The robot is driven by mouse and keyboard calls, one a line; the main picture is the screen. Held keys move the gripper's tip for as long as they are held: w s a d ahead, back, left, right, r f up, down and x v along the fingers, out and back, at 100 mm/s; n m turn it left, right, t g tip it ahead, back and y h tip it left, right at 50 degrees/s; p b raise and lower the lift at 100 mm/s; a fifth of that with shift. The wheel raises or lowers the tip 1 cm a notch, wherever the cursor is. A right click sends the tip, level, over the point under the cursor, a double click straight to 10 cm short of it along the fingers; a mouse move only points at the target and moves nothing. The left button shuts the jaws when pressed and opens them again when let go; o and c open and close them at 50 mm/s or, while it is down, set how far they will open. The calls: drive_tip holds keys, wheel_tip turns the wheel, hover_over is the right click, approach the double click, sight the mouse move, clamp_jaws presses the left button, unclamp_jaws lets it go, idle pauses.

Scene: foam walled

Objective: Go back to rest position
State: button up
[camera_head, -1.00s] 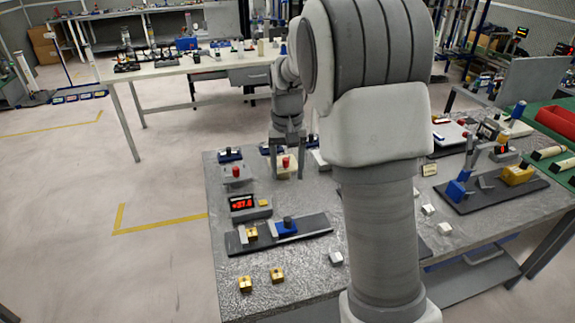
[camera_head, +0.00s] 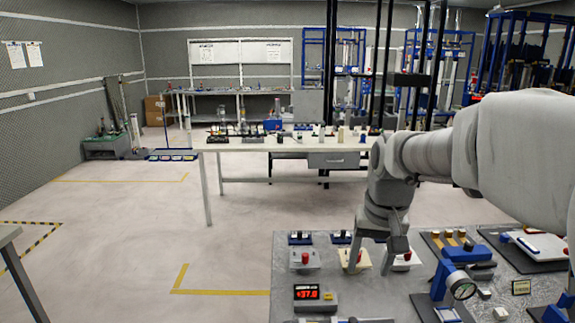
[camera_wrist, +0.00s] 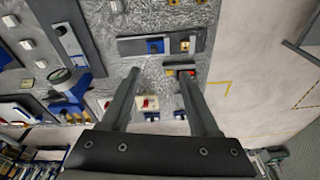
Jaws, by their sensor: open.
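My gripper (camera_head: 377,258) hangs fingers down above the grey speckled table (camera_head: 285,275), over its far left part. It stands in front of the row of button boxes. A red digital display (camera_head: 307,292) is nearer the front.
A dark rail with a blue block (camera_wrist: 155,46) and a gold block (camera_wrist: 190,46) lies on the table. A pressure gauge (camera_head: 463,290) stands to the right. A long white bench (camera_head: 260,147) is behind, with clear floor (camera_head: 130,215) at left.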

drive_tip(key=s+a+r+n+t, duration=0.1)
drive_tip(key=s+a+n+t, duration=0.1)
drive_tip(key=s, duration=1.5)
drive_tip(key=shift+s+r+t, duration=0.15)
drive_tip(key=shift+r+t, duration=0.15)
drive_tip(key=shift+t, duration=0.5)
